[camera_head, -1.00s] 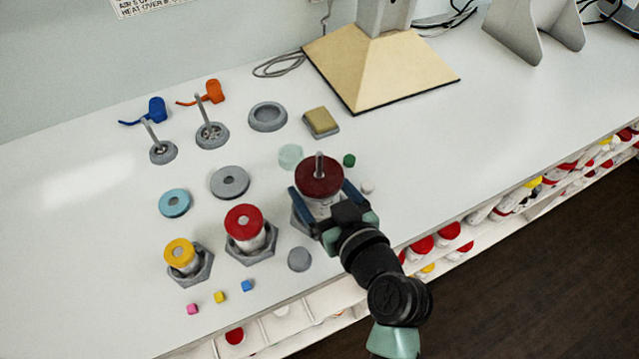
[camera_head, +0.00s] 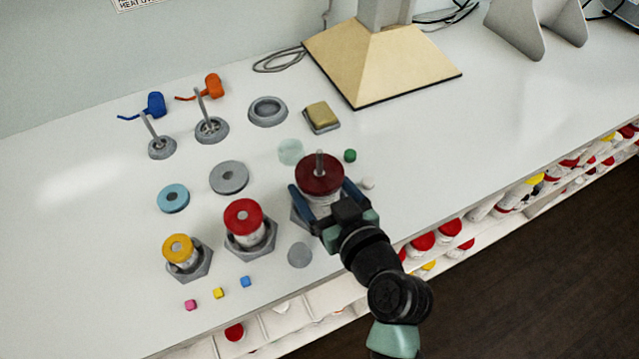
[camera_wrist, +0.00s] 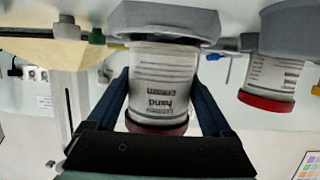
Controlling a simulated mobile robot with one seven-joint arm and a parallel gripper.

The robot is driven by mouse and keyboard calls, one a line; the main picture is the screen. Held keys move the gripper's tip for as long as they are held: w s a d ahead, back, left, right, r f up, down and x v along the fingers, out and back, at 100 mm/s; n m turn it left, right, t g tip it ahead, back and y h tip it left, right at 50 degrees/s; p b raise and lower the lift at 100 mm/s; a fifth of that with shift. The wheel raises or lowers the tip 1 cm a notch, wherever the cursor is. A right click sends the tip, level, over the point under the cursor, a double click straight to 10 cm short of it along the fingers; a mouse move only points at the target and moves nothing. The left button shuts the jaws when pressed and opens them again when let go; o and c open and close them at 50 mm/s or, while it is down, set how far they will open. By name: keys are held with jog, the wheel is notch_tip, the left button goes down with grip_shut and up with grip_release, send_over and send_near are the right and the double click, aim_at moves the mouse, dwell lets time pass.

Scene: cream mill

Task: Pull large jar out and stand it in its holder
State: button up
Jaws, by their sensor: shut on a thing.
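The large jar has a dark red lid (camera_head: 320,174) with a metal rod standing up from it. My gripper (camera_head: 323,190) is shut on this jar, with one blue finger on each side. In the wrist view the picture is upside down, and the jar's white labelled body (camera_wrist: 160,85) sits between the fingers.
A red-lidded jar (camera_head: 243,216) and a yellow-lidded jar (camera_head: 178,248) stand in grey holders to the left. A grey disc (camera_head: 300,255) lies close by my gripper. A pale green disc (camera_head: 290,151) and a green piece (camera_head: 350,155) lie behind. The counter's front edge is near.

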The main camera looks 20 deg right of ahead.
jog(key=shift+f+b, duration=0.65)
jog(key=shift+f, duration=0.05)
jog(key=o, duration=1.3)
jog(key=shift+r+p+v, duration=0.2)
jog(key=shift+v, duration=1.2)
jog(key=shift+r+p+v, duration=0.15)
jog(key=shift+r+v, duration=0.05)
jog(key=shift+v, duration=1.2)
jog(key=shift+r+p+v, duration=0.15)
jog(key=shift+p+v, duration=0.05)
jog(key=shift+v, duration=1.2)
jog(key=shift+w, duration=0.15)
